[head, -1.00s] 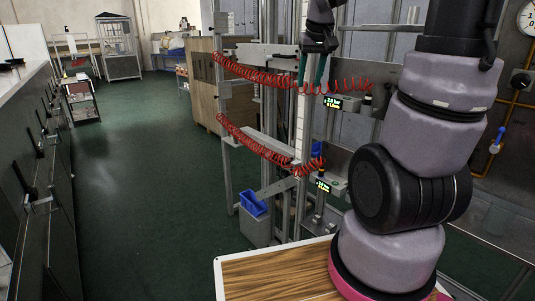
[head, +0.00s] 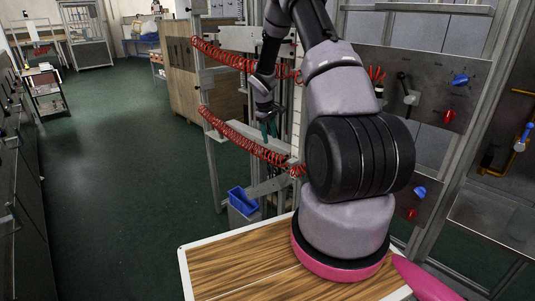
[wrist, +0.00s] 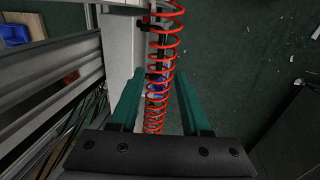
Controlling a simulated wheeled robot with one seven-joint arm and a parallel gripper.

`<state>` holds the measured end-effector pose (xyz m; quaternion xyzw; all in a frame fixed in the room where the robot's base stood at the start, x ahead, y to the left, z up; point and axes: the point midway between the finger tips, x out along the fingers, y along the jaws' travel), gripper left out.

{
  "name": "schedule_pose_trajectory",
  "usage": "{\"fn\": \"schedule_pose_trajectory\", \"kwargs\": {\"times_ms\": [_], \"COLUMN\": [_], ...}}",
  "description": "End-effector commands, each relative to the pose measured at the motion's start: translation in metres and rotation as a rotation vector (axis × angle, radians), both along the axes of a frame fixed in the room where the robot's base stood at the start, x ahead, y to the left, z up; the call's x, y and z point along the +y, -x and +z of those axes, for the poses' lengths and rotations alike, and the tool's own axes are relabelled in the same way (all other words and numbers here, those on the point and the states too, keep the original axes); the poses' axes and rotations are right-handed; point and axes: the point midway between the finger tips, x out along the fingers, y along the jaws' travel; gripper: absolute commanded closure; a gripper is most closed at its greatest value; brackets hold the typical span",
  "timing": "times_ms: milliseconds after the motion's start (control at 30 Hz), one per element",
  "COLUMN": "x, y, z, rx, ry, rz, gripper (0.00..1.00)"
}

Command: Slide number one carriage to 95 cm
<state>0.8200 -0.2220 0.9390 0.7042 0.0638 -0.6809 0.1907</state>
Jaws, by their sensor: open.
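Two grey horizontal members are on the upright frame, an upper one (head: 243,38) and a lower one (head: 237,138), each with a red coiled hose. No number is readable, so I cannot tell which is the number one carriage. A pale vertical strip like a scale (head: 297,135) stands beside my arm; its marks are not readable. My gripper (head: 270,130) is in front of the frame, pointing down near the lower hose. In the wrist view its green fingers (wrist: 159,85) are apart, with a red hose (wrist: 162,60) and a grey bar (wrist: 119,45) seen between and beyond them. Contact cannot be told.
A blue bin (head: 242,200) sits low on the frame. A panel with red and blue knobs (head: 430,85) stands right of my arm. A wood-topped surface (head: 225,268) is in front. Green floor at left is open, with a small cart (head: 45,92) farther back.

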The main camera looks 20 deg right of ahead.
Motion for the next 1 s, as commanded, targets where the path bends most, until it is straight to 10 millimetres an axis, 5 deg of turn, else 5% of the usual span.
{"fn": "schedule_pose_trajectory", "kwargs": {"times_ms": [500, 1000], "x": [-0.015, -0.018], "y": [-0.005, -0.007], "z": [-0.085, -0.102], "rx": [0.002, -0.002], "ry": [0.001, 0.000], "rz": [-0.001, -0.002], "gripper": [0.53, 0.53]}}
